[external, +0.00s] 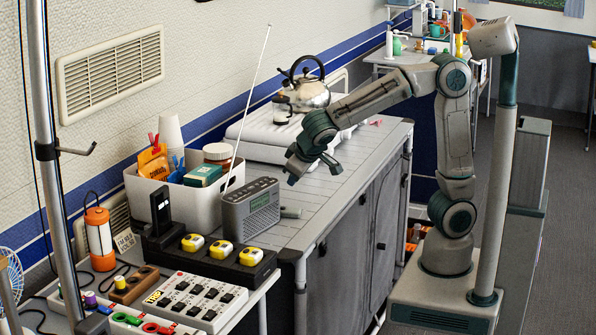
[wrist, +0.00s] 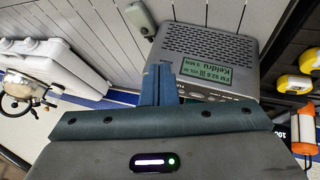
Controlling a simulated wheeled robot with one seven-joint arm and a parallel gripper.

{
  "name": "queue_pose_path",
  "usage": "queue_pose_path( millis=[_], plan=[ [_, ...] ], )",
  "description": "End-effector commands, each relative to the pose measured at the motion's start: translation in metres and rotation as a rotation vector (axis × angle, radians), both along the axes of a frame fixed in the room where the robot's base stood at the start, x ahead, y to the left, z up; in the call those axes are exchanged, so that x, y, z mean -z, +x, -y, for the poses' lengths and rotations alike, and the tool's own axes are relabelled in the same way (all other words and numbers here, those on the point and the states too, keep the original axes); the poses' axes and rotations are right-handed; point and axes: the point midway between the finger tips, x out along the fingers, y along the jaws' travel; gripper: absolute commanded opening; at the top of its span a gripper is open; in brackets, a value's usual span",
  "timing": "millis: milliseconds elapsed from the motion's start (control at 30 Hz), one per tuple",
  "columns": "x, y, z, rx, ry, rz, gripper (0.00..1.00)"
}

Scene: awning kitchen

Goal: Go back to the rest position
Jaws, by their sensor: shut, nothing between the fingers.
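My gripper (external: 292,172) is in the air above the slatted counter, to the right of the grey radio (external: 250,208) in the external view. In the wrist view my gripper's fingers (wrist: 158,80) are together with nothing between them. The radio (wrist: 210,55) is just beyond the fingertips in that view, with its display facing the camera. My arm reaches left from its base on the floor, bent at the elbow.
A white bin (external: 180,196) of packets stands behind the radio. A kettle (external: 308,90) sits on a white stove (external: 272,135) farther back.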

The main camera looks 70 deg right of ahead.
Motion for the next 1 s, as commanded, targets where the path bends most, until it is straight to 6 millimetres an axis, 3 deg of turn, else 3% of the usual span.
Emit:
queue_pose_path(
  millis=[33, 200, 400, 633, 1000],
  plan=[
    [-0.014, -0.012, 0.027, 0.014, 0.019, -0.045, 0.0],
    [-0.025, -0.063, 0.087, 0.0, 0.108, -0.186, 0.0],
    [-0.035, -0.122, 0.127, -0.039, 0.235, -0.262, 0.0],
    [-0.036, -0.159, 0.139, -0.08, 0.326, -0.262, 0.0],
    [-0.034, -0.165, 0.139, -0.093, 0.339, -0.26, 0.0]
  ],
)
